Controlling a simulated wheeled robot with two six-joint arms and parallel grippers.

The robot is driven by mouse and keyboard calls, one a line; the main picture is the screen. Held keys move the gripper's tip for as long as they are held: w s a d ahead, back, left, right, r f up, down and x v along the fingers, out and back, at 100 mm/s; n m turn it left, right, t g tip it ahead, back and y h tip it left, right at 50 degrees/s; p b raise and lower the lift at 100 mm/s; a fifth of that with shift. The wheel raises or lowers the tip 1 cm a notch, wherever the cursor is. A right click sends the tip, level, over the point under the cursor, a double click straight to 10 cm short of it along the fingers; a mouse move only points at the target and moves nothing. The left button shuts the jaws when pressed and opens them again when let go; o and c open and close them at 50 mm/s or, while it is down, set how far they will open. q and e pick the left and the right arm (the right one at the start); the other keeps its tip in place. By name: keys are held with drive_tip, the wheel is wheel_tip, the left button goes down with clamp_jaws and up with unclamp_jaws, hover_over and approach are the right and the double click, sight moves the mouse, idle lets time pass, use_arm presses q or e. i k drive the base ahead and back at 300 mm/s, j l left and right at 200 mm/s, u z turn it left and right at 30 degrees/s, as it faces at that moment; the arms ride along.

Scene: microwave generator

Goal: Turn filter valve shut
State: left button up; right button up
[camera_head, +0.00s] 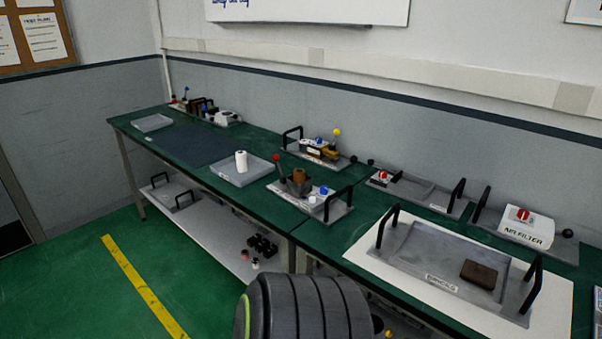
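A red valve knob (524,215) sits on a white mount on top of the box. I cannot make out the knob's exact setting. A black ball (567,234) is at the box's right side. A second red knob (383,176) sits on another grey tray to the left. Neither of my grippers is in view. A dark ribbed part of my own body is at the bottom centre, apart from the box.
A grey tray with black handles and a brown block (479,274) lies on a white mat (556,310) in front of the filter. Several trays with parts stand along the green bench (262,213). The floor at left is clear.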

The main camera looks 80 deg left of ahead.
sight(325, 189)
drive_tip(key=u, duration=2.65)
